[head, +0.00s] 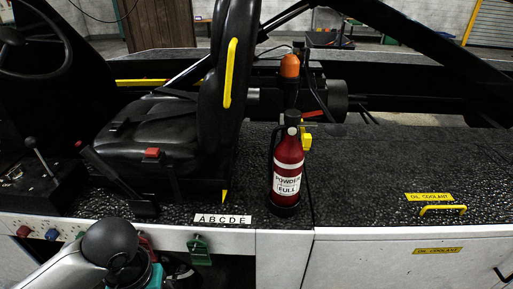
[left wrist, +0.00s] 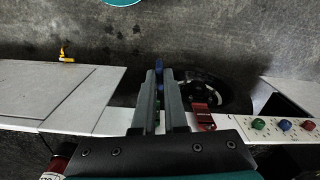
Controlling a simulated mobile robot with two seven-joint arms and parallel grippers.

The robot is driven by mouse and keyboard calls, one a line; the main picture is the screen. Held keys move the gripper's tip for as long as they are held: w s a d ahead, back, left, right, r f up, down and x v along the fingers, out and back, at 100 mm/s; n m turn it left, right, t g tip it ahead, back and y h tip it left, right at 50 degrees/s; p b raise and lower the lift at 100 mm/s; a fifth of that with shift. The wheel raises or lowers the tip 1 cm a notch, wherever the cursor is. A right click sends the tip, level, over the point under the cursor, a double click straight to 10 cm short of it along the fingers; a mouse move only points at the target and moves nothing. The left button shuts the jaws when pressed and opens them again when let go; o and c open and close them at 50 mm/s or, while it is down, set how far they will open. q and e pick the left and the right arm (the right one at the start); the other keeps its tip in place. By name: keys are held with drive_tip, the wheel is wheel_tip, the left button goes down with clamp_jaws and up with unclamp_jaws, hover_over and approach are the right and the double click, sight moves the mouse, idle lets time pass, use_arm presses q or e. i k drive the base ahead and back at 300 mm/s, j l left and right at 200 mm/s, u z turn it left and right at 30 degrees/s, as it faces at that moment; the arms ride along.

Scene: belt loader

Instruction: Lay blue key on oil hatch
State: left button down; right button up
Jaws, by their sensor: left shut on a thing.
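My left gripper (left wrist: 159,78) shows in the left wrist view with its fingers shut on the blue key (left wrist: 158,65). Only a small blue part of the key shows at the fingertips. In the head view my left arm comes in at the bottom left, and its fingers and the key are hidden there. My right gripper is in neither view.
A red fire extinguisher (head: 288,170) stands on the deck between my left arm and the hatch. A green tag (head: 199,250) hangs on the white front panel under the ABCDE plate (head: 222,219). A black seat (head: 170,125) stands behind. The deck around the hatch is clear.

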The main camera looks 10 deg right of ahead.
sight(352, 177)
drive_tip(key=l+z, duration=0.3)
drive_tip(key=l, duration=1.55)
drive_tip(key=i, duration=0.05)
